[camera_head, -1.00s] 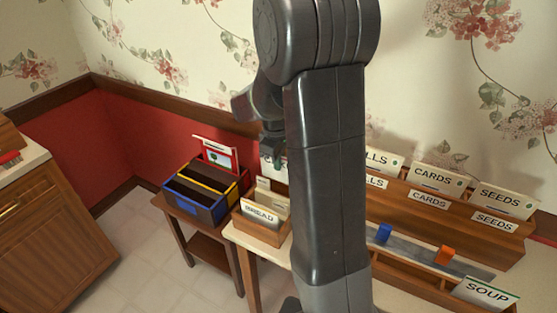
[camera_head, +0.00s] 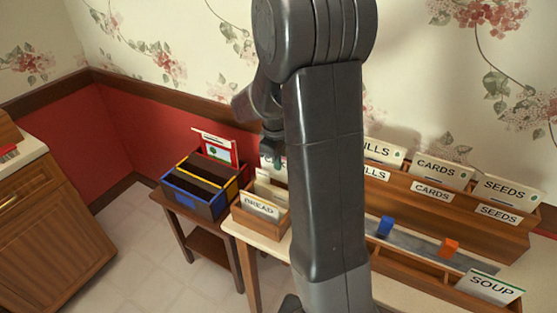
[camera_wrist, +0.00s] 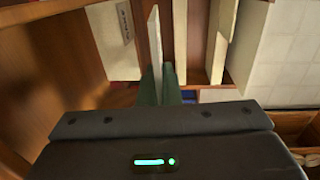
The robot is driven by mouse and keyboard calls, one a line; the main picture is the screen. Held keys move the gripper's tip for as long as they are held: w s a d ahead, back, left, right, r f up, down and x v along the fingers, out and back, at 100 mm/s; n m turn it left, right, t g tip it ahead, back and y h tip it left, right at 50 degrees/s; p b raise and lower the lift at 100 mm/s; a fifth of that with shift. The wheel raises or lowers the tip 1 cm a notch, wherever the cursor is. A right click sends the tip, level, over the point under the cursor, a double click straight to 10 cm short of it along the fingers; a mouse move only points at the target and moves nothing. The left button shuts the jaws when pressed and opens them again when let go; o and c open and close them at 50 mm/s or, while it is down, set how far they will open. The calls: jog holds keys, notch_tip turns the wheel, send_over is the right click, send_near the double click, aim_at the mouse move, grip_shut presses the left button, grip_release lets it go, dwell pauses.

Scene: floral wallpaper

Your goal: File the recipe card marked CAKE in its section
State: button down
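My gripper (camera_head: 277,157) hangs above the back of a small wooden card box (camera_head: 276,227) labelled BREAD (camera_head: 261,206) at its front. A pale card (camera_head: 267,163) shows at the fingers, mostly hidden by my arm; only the start of its lettering, a C, shows. In the wrist view my green fingers (camera_wrist: 161,86) are shut on a thin pale card (camera_wrist: 155,38), seen nearly edge-on. Beside it stand cream dividers (camera_wrist: 218,42) with gaps between them. I cannot tell whether the card's lower edge is inside the box.
A dark box (camera_head: 203,185) with blue, yellow and red edges stands on a side table to the left. On the right is a wooden rack with CARDS (camera_head: 436,172) and SEEDS (camera_head: 509,191) cards, a blue block (camera_head: 385,226), an orange block (camera_head: 449,247) and a SOUP card (camera_head: 490,288).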

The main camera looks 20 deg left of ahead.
aim_at(278, 174)
jog(key=shift+f+b, duration=1.85)
jog(key=shift+f, duration=0.9)
jog(key=c, duration=1.6)
grip_release()
jog(key=shift+o, duration=0.2)
jog(key=shift+r, duration=0.15)
notch_tip(278, 174, up, 14)
jog(key=s, duration=0.1)
jog(key=shift+s+f, duration=0.2)
jog(key=shift+f, duration=0.05)
jog(key=f, duration=0.4)
jog(key=w+f, duration=0.1)
jog(key=f, duration=0.8)
jog(key=shift+w+f, duration=0.2)
jog(key=shift+f, duration=0.1)
jog(key=shift+r+p, duration=0.55)
jog(key=shift+r, duration=0.1)
